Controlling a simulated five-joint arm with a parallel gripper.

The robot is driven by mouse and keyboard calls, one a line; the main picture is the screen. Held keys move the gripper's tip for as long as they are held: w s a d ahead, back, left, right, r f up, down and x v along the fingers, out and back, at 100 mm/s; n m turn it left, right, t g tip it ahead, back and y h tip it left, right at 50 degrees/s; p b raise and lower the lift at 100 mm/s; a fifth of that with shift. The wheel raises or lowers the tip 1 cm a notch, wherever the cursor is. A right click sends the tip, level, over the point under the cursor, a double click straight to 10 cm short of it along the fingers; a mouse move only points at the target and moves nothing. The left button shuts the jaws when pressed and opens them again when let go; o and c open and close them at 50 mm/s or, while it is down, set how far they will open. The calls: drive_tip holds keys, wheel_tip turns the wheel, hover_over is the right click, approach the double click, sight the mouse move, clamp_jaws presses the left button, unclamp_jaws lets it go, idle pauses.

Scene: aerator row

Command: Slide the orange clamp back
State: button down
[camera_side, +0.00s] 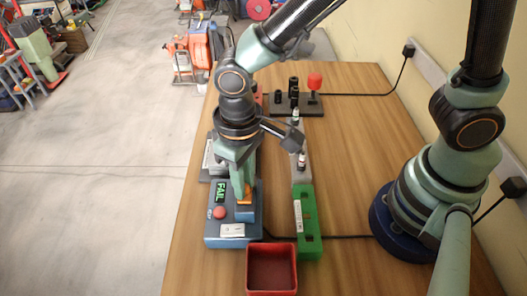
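The orange clamp (246,200) shows as a small orange piece on the right part of the blue test box (240,231). My gripper (243,194) points down over the box, with its fingertips right at the clamp. The fingers and clamp overlap in this view, so I cannot tell whether the fingers touch it, straddle it or are shut on it. The box has a dark display (220,193) with green letters reading FAIL, a red button (219,213) and a white label (232,230). The gripper hides part of the clamp.
A green block (308,240) and a grey rack (300,170) with small dark-topped parts stand right of the box. An empty red bin (271,270) is at the front. A black stand with a red knob (314,82) is at the back.

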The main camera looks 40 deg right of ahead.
drive_tip(key=shift+s+a, duration=0.65)
idle(0.3)
drive_tip(key=c, duration=0.9)
unclamp_jaws()
wheel_tip(320, 180, up, 8)
drive_tip(key=w+d+r+m+t, duration=0.1)
drive_tip(key=w+d+r+t, duration=0.1)
drive_tip(key=d, duration=1)
drive_tip(key=w+d+r+m+t, duration=0.1)
drive_tip(key=d+r, duration=0.4)
drive_tip(key=d, duration=0.6)
drive_tip(key=m+t, duration=0.1)
drive_tip(key=t, duration=0.1)
drive_tip(key=shift+w+d+r+t, duration=0.25)
drive_tip(key=shift+w+d+t, duration=0.05)
drive_tip(key=shift+w+d, duration=0.1)
